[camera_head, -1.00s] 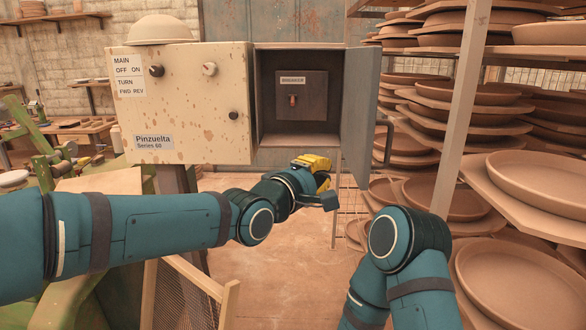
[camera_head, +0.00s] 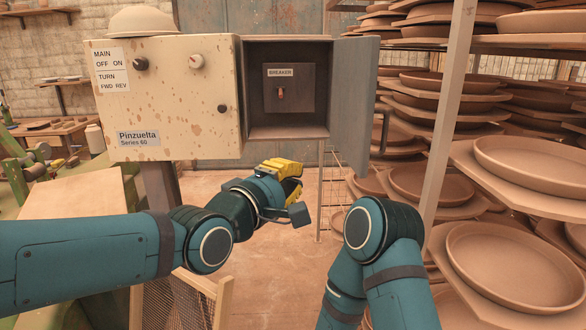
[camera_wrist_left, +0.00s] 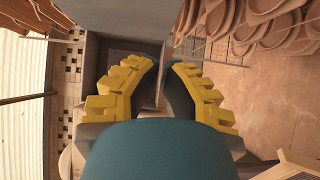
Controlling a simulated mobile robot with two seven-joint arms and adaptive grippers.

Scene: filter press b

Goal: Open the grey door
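The grey door (camera_head: 353,105) is hinged at the right side of the grey compartment (camera_head: 288,134) and stands swung open, its inner face towards me. A dark handle (camera_head: 384,128) shows beyond its right edge. My left gripper (camera_head: 292,178), with yellow fingers, is below and in front of the compartment, apart from the door in the head view. In the left wrist view its fingers (camera_wrist_left: 164,66) are spread with a gap. A thin grey edge shows in that gap; I cannot tell how far away it is. My right gripper is out of view; only its arm shows.
A beige control box (camera_head: 170,100) with knobs and a "Pinzuelta" label adjoins the compartment. A breaker panel (camera_head: 289,88) is inside. Racks of clay plates (camera_head: 525,170) stand at the right behind a pale post (camera_head: 447,115). Floor is clear below the compartment.

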